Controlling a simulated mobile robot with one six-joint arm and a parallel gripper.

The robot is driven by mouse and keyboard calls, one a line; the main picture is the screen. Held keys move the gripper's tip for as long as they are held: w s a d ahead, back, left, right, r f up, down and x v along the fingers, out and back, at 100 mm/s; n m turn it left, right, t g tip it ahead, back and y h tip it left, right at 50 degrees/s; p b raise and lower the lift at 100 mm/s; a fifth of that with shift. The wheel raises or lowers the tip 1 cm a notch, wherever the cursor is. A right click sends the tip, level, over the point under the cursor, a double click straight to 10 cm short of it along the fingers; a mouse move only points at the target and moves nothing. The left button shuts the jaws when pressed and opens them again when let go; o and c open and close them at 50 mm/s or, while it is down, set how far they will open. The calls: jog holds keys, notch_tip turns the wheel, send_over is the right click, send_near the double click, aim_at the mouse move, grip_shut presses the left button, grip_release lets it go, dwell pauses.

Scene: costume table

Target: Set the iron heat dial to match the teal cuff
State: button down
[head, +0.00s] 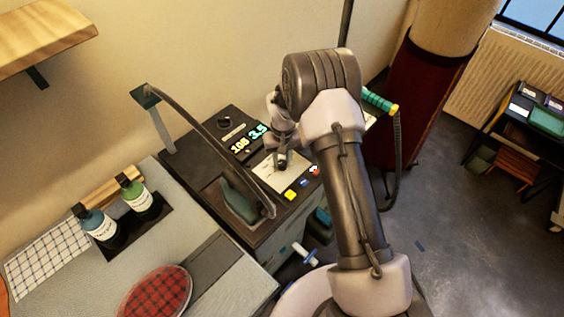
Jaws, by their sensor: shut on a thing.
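The ironing station (225,125) has a dark top with a lit display (249,139) that seems to read 106 in yellow and 3.5 in green. My gripper (281,163) points down at the pale panel (285,178) beside the display. It is shut on a small dark knob, which looks like the heat dial; the fingers and arm hide most of it, so its setting cannot be read. A dark teal iron (241,203) rests in a recess at the station's front left, with a hose running to it. I cannot make out a teal cuff for certain.
Yellow, blue and red-white buttons (291,195) lie just in front of the panel. Two bottles (140,199) and a red plaid cushion (157,293) are on the grey table at left. A teal-ringed handle (377,102) with a hose is behind my arm. Floor at right is open.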

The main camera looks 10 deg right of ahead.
aim_at(283, 162)
jog(key=shift+m+b, duration=1.05)
jog(key=shift+m, duration=1.15)
jog(key=c, duration=1.1)
grip_release()
jog(key=shift+r, duration=0.1)
notch_tip(283, 162, up, 17)
jog(key=p, duration=0.3)
jog(key=shift+d+r+p, duration=0.15)
jog(key=shift+p, duration=0.2)
